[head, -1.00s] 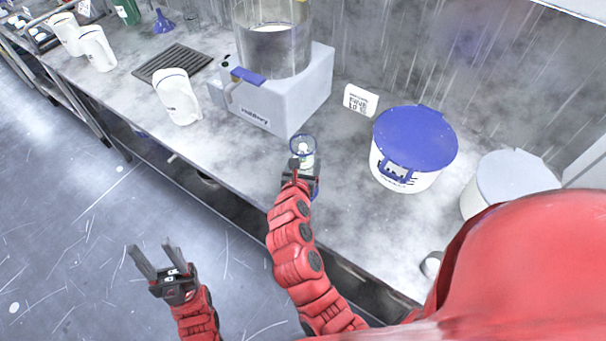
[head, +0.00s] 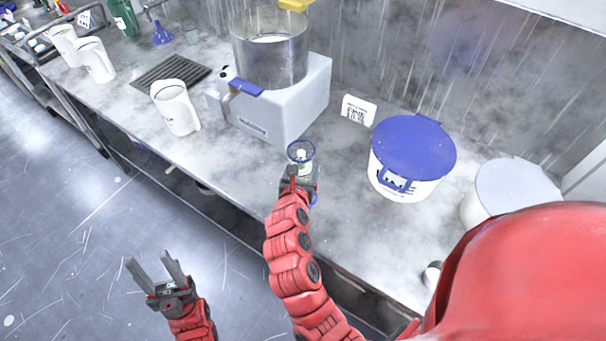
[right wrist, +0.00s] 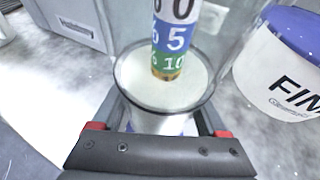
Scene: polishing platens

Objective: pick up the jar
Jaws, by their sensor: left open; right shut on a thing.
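The jar (head: 301,153) is clear with a blue rim and stands upright by the front corner of the grey machine. In the right wrist view the jar (right wrist: 162,92) has a white filling and an upright strip with coloured, numbered bands. My right gripper (head: 303,178) is shut on the jar, its fingers on either side; the wrist view shows the gripper (right wrist: 160,122) around it. The jar's base is hidden, so I cannot tell whether it touches the bench. My left gripper (head: 153,272) is open and empty, over the floor in front of the bench.
A white tub with a blue lid (head: 413,148) stands to the right, by a small sign (head: 358,109). A white jug (head: 176,110) stands left. Bare bench (head: 345,200) lies between jar and tub.

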